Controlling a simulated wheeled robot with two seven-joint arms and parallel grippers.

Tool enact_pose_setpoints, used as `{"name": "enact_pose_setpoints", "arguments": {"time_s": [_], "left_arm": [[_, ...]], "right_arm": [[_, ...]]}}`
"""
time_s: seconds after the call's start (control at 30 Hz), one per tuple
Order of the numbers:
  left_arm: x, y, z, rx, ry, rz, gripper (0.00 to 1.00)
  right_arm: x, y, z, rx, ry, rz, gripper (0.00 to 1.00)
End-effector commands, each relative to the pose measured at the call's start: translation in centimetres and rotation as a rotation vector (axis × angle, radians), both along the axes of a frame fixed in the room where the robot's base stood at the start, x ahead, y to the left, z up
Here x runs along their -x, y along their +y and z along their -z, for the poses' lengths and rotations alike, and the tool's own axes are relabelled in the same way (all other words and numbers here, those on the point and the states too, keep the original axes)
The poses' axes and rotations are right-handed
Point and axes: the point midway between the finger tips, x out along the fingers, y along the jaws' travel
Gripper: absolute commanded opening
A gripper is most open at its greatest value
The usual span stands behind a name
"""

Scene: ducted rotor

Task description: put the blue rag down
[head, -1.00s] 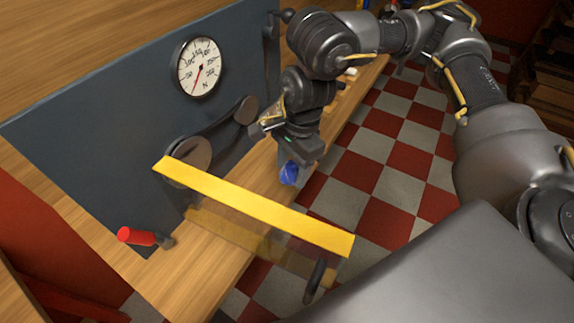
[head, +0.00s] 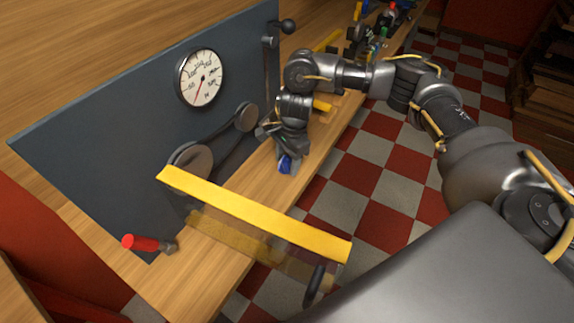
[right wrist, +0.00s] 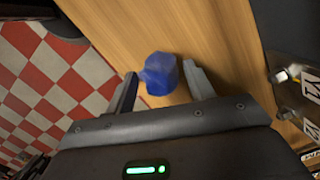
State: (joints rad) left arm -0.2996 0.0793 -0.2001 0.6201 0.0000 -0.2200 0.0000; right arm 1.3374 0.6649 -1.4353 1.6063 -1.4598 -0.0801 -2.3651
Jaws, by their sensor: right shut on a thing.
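The blue rag (head: 285,164) is a small bunched cloth at the tip of my right gripper (head: 288,157), over the wooden bench (head: 225,278) near its front edge. In the right wrist view the rag (right wrist: 158,74) sits between the two fingertips of the right gripper (right wrist: 163,82), which is shut on it. Bare bench wood shows beyond the rag. I cannot tell whether the rag touches the bench. My left gripper is not in view.
A dark upright panel carries a dial gauge (head: 201,78) and belt pulleys (head: 193,160). A yellow-edged clear guard (head: 255,215) stands in front. A red-handled lever (head: 141,243) is at the left. Several tools stand at the bench's far end. Checkered floor (head: 360,190) lies right of the bench.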

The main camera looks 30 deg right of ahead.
Motion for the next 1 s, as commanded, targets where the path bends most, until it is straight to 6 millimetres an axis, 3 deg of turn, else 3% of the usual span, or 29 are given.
{"name": "enact_pose_setpoints", "arguments": {"time_s": [0.2,0.6,0.63,0.8,1.0], "left_arm": [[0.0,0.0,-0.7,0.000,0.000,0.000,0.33],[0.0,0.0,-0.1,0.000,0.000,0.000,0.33],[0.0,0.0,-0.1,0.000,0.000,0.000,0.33],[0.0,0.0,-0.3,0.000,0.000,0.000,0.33],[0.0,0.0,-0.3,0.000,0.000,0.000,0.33]], "right_arm": [[0.2,0.1,2.2,-0.001,0.004,-0.001,0.35],[0.1,0.1,2.8,-0.001,0.003,-0.001,0.35],[0.1,0.1,2.8,-0.001,0.003,-0.001,0.55],[0.1,0.1,2.6,0.000,0.003,-0.001,0.75],[0.1,0.1,2.6,-0.001,0.003,-0.001,0.75]]}}
